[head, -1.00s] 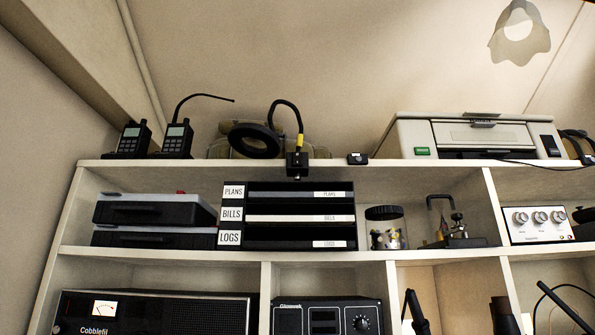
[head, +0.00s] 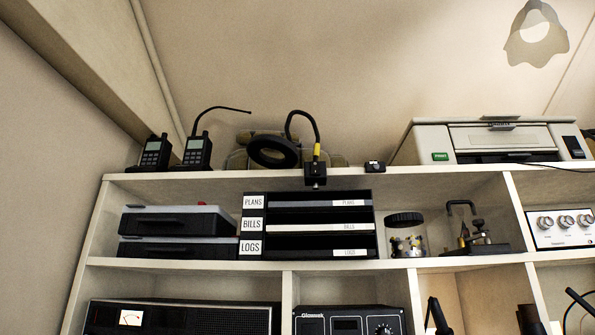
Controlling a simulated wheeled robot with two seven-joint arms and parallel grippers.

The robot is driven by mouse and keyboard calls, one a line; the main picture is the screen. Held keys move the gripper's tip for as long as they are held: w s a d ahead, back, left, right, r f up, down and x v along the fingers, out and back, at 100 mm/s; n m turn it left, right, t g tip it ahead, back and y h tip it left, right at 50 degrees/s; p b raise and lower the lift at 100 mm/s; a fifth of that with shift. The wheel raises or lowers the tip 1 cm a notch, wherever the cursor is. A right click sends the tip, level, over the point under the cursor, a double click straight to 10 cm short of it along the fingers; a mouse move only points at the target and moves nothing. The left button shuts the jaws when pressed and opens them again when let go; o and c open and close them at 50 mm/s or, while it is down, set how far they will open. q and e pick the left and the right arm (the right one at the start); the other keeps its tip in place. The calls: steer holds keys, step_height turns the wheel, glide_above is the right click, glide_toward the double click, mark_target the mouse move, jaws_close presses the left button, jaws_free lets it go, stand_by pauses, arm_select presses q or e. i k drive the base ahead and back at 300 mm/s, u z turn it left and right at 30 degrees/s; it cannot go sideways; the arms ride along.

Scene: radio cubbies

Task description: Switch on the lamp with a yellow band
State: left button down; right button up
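The lamp with a yellow band (head: 317,150) is a black gooseneck lamp clamped to the front edge of the top shelf. Its yellow band sits low on the neck, just above the black clamp (head: 316,174). Its ring-shaped head (head: 273,152) hangs to the left and looks dark. A small black box (head: 374,167) lies on the shelf to the right of the clamp; I cannot tell whether it belongs to the lamp. Neither of my grippers is in view.
Two handheld radios (head: 196,152) stand left on the top shelf (head: 230,183); a printer (head: 500,138) stands right. An olive object (head: 238,159) lies behind the lamp head. Below are a labelled tray stack (head: 310,228), grey-lidded cases (head: 175,221) and a jar (head: 406,238).

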mark_target(315, 166)
steer(key=u, duration=0.5)
steer(key=k, duration=1.1)
steer(key=z, duration=1.2)
steer(key=i, duration=0.5)
steer(key=z, duration=0.1)
